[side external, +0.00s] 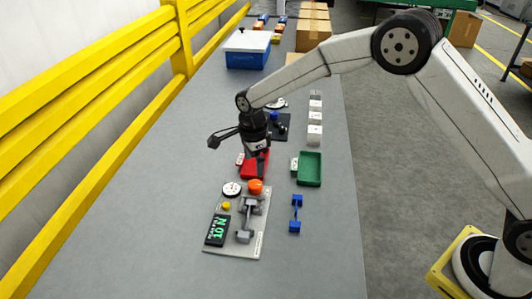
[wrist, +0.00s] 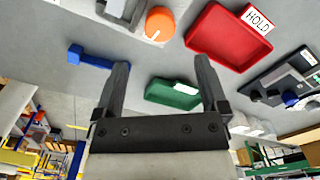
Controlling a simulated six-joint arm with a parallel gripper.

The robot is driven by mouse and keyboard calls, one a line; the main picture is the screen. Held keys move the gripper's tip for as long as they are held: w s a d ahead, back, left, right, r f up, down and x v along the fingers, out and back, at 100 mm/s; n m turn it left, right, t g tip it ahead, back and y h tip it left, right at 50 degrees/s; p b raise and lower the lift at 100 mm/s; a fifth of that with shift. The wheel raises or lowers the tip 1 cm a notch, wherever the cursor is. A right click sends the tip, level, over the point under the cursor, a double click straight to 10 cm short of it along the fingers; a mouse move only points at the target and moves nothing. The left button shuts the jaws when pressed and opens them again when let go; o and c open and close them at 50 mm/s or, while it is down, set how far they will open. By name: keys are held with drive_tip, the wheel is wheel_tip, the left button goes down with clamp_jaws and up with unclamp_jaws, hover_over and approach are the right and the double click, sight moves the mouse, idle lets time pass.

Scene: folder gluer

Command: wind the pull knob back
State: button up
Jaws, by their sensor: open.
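The orange round knob (side external: 255,186) stands at the far right of a grey plate (side external: 248,250) on the table. It shows in the wrist view (wrist: 159,24) at the top middle, with a white mark on it. My gripper (side external: 260,169) is above the table, just beyond the knob in the side view. In the wrist view my gripper (wrist: 161,64) has its two fingers wide apart, with nothing between them. The knob is beyond the fingertips and apart from them. The plate also bears a grey metal mechanism (side external: 245,222), a dial (side external: 232,189), a yellow button (side external: 226,206) and a display (side external: 217,230).
A red tray (wrist: 235,35) labelled HOLD and a green tray (side external: 309,168) lie near the knob. A blue dumbbell-shaped piece (side external: 296,213) is right of the plate. White blocks (side external: 315,133), a blue box (side external: 248,50) and cartons (side external: 312,32) stand farther back. A yellow rail (side external: 90,85) borders the left.

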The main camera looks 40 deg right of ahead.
sight(255, 184)
drive_tip(key=shift+f, duration=0.15)
drive_tip(key=shift+f, duration=3.75)
clamp_jaws()
